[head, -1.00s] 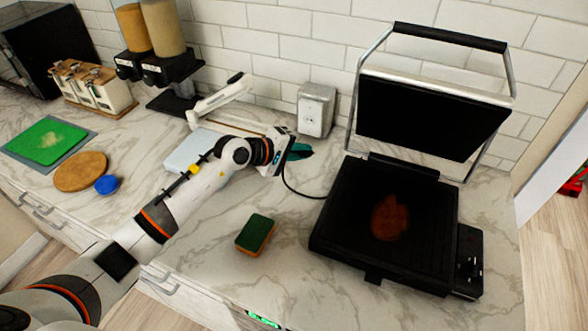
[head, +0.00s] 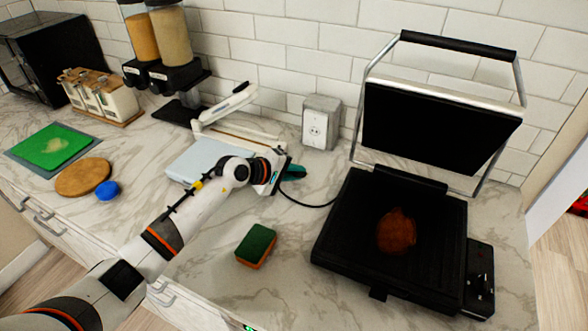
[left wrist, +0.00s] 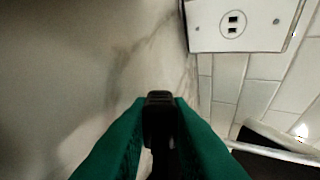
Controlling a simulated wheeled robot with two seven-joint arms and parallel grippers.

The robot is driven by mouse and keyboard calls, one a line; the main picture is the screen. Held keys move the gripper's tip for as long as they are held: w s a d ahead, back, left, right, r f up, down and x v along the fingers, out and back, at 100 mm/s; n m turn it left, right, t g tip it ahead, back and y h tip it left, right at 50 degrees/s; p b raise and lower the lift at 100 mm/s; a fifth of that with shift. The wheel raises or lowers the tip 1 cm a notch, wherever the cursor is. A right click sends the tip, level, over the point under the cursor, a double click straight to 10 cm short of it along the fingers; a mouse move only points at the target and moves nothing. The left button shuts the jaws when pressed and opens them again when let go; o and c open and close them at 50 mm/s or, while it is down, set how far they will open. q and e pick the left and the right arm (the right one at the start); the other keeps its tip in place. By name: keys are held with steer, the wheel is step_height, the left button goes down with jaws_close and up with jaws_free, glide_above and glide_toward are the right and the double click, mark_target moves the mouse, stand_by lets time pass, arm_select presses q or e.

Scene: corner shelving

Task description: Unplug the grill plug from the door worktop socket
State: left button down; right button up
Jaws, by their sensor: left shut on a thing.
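The worktop socket (head: 318,124) is a grey box with a white face against the tiled wall. It shows at the top of the left wrist view (left wrist: 240,24), with its slots bare. My left gripper (head: 296,172) has green fingers and is above the worktop, in front and left of the socket and apart from it. It is shut on the black grill plug (left wrist: 160,116), seen between the fingers in the left wrist view. The cord (head: 305,204) runs from the gripper to the grill (head: 345,230). My right gripper is not in view.
The open grill holds a brown piece of food (head: 396,232). A sponge (head: 256,246) lies in front of my left gripper. A pale blue and white appliance (head: 190,160) stands behind my left arm. The worktop between sponge and grill is mostly clear.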

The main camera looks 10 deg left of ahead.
arm_select(q)
steer(key=c, duration=1.3)
jaws_free()
steer(key=shift+o, duration=0.2)
